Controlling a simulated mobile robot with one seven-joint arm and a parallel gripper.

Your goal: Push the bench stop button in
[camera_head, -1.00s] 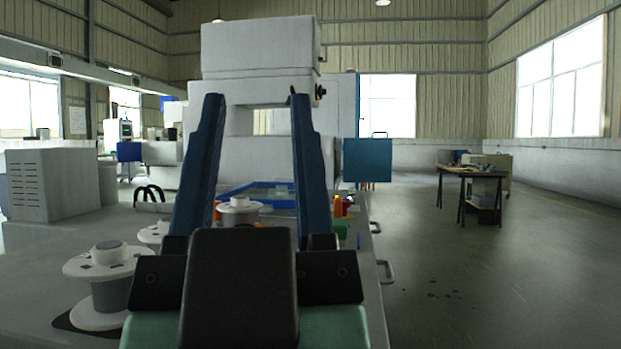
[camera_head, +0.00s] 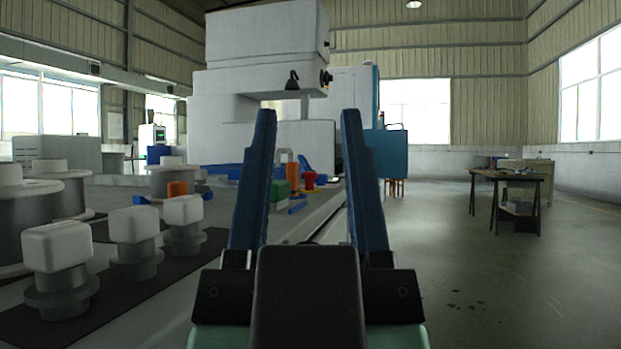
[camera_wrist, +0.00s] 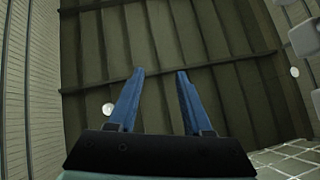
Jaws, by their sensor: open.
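A small red knob-like thing (camera_head: 309,180) with a bit of yellow by it stands on the bench (camera_head: 312,222). It looks like the stop button, but it is too small to be sure or to tell whether it is pressed. In the head view it shows between the fingers of my gripper (camera_head: 308,112), which are apart and empty. My gripper is nearer to the camera and not touching it. The wrist view shows my open gripper (camera_wrist: 160,72) against the roof, with no button in sight.
White-capped grey fittings (camera_head: 134,240) stand on a dark mat at the left front, with white spools (camera_head: 172,180) behind. A green block (camera_head: 279,192) and an orange piece (camera_head: 293,172) sit near the red knob. A large white machine (camera_head: 250,110) stands behind.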

